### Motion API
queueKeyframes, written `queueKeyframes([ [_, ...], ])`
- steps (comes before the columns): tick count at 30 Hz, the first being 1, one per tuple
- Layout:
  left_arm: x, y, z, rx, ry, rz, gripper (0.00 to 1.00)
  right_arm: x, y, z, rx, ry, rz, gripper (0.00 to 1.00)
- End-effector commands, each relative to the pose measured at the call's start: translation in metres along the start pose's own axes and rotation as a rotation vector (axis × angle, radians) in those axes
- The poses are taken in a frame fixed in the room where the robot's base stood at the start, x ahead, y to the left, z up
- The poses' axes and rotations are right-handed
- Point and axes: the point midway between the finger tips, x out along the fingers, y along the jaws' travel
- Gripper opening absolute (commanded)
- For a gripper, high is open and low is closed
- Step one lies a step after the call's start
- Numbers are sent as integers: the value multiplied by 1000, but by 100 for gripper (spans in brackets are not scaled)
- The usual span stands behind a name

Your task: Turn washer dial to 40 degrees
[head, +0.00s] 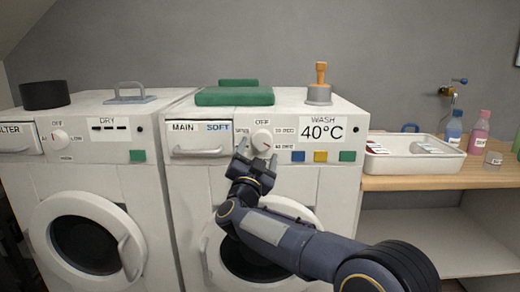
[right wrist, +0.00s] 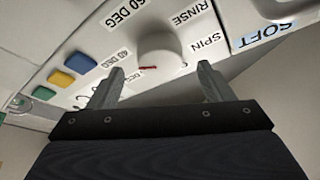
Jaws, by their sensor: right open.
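The white washer dial (head: 262,139) is on the front panel of the right-hand machine. It also shows in the right wrist view (right wrist: 160,55), with a red mark near its edge. In the head view this mark points to the lower right, towards small labels too blurred to read surely. The washer display (head: 322,131) reads 40°C under the word WASH. My right gripper (head: 257,153) is open just in front of and below the dial. In the right wrist view its fingers (right wrist: 160,78) stand apart, with the dial beyond their tips and nothing between them. My left gripper is out of view.
The dryer (head: 150,180) stands to the left with its own dial (head: 60,137). Blue, yellow and green buttons (head: 320,156) sit right of the washer dial. A soap drawer (head: 198,140) is left of it. A white tray (head: 400,160) and bottles stand on the wooden counter.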

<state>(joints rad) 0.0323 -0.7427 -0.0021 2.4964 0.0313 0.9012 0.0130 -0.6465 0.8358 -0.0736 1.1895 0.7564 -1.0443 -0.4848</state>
Motion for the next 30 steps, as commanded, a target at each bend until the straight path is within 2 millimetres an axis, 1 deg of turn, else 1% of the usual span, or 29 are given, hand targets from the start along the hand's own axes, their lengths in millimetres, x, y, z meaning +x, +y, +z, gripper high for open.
queueKeyframes([
  [1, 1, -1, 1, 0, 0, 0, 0, -10, 0, 1, 0, -3, -2, 74],
  [3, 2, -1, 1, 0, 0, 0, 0, -22, 0, 0, 1, -2, -2, 74],
  [6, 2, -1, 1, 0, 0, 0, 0, -35, 0, 1, 0, -2, -1, 74],
  [9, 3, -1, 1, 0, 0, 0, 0, -43, 0, 0, 0, -1, 0, 74],
  [13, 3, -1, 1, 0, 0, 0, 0, -47, 0, 0, 1, 0, 0, 74],
  [19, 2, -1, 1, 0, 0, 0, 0, -46, 0, 0, 1, 0, 1, 74],
  [22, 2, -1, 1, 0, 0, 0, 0, -43, 4, -5, 3, -13, -6, 74],
  [23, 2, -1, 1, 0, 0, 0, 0, -41, 8, -8, 6, -23, -11, 74],
  [26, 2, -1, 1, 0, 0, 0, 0, -33, 27, -28, 17, -99, -51, 74],
  [28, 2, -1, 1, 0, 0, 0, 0, -33, 48, -46, 23, -187, -94, 74],
  [29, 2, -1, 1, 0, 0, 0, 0, -36, 59, -53, 26, -234, -113, 74],
  [30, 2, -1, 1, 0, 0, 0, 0, -43, 74, -62, 26, -300, -137, 74],
])
